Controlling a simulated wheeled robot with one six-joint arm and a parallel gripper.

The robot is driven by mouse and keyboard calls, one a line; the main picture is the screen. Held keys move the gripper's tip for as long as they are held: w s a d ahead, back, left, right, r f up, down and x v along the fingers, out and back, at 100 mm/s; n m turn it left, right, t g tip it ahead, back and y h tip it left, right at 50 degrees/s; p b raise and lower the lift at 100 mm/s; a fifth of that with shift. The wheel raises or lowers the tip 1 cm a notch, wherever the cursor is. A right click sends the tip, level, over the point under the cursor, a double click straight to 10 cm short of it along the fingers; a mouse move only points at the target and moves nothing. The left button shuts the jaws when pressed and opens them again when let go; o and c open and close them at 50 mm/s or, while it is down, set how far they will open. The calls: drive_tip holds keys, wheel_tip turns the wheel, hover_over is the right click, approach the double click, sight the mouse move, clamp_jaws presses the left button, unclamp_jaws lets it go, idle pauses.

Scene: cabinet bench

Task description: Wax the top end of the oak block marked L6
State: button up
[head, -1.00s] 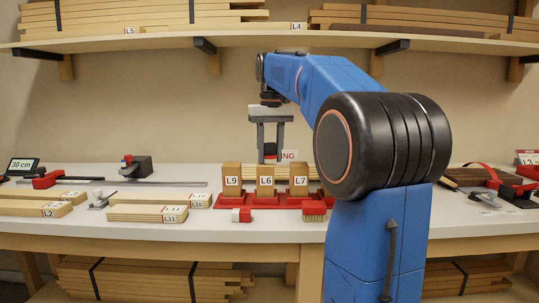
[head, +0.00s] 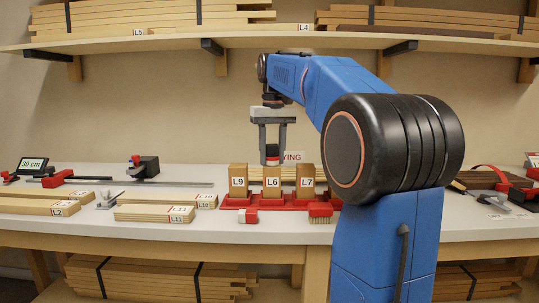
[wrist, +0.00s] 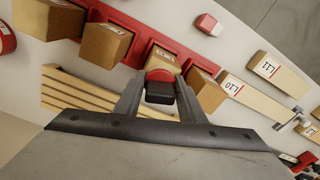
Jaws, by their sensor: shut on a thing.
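The oak block marked L6 (head: 272,189) stands upright in a red rack (head: 291,203), between the blocks L9 (head: 238,189) and L7 (head: 306,189). My gripper (head: 272,150) is directly above L6, pointing down and shut on a small red and black applicator (head: 272,159). In the wrist view the applicator (wrist: 160,86) is between my fingers and covers part of the top of L6 (wrist: 166,58). Its lower end is at or just above that top end; I cannot tell if they touch.
Strips marked L10 (head: 188,200) and L11 (head: 155,213) lie to the left. A partly covered sign (head: 292,157) and pale slats (wrist: 100,98) are behind the blocks.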

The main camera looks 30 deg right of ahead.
drive_tip(key=shift+s+d, duration=0.15)
drive_tip(key=shift+s, duration=0.8)
drive_tip(key=shift+w+a, duration=0.75)
drive_tip(key=shift+a, duration=0.3)
drive_tip(key=shift+w+d+f, duration=0.1)
drive_tip(key=shift+w+d, duration=0.05)
drive_tip(key=shift+d, duration=0.75)
drive_tip(key=shift+w+d+f, duration=0.1)
drive_tip(key=shift+w+d, duration=0.05)
drive_tip(key=shift+d, duration=0.75)
drive_tip(key=shift+c, duration=0.5)
drive_tip(key=shift+s+a, duration=0.1)
drive_tip(key=shift+a, duration=0.8)
drive_tip(key=shift+r, duration=0.15)
drive_tip(key=shift+r, duration=3)
